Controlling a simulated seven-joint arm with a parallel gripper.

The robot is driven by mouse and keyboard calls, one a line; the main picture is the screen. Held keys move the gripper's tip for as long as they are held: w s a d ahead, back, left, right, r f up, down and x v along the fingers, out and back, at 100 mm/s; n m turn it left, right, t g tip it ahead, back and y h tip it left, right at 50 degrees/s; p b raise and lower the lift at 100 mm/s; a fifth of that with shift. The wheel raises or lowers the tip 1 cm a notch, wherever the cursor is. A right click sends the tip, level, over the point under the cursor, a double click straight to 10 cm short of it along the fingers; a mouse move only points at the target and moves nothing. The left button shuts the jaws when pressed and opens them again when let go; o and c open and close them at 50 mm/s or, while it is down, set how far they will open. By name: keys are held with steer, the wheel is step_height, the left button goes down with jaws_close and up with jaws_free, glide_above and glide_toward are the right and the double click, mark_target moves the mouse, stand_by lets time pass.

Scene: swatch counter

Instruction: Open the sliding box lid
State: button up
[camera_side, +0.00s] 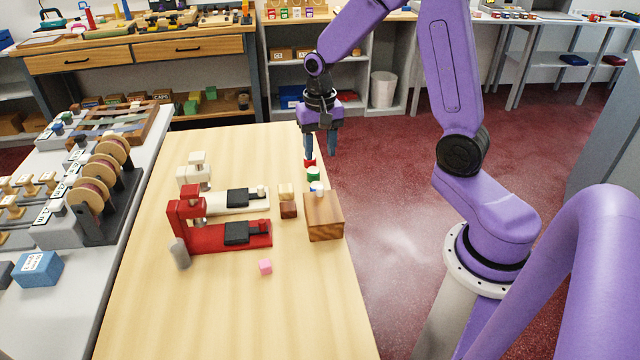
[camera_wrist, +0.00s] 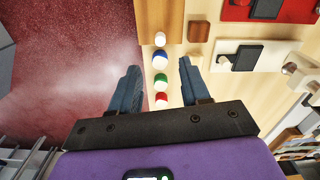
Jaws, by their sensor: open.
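The wooden box (camera_side: 323,217) sits near the right edge of the light wood table, and it looks closed in the side view. Its near part also shows at the top of the wrist view (camera_wrist: 158,14). A small white round piece (camera_wrist: 160,39) lies at the box's edge; I cannot tell if it is attached to the lid. My gripper (camera_side: 320,152) is open and empty, pointing down above the far right table edge, behind the box and apart from it. Its two fingers also show in the wrist view (camera_wrist: 159,68), on either side of the row of small round pieces.
Blue (camera_wrist: 159,60), green (camera_wrist: 161,80) and red (camera_wrist: 162,99) round pieces line up behind the box. A brown block (camera_side: 288,209) stands left of it. Red (camera_side: 230,236) and white (camera_side: 240,203) fixtures stand further left.

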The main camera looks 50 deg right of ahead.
mark_target(320, 188)
step_height(320, 188, down, 11)
steer(key=shift+f, duration=0.1)
stand_by(0.4)
jaws_close()
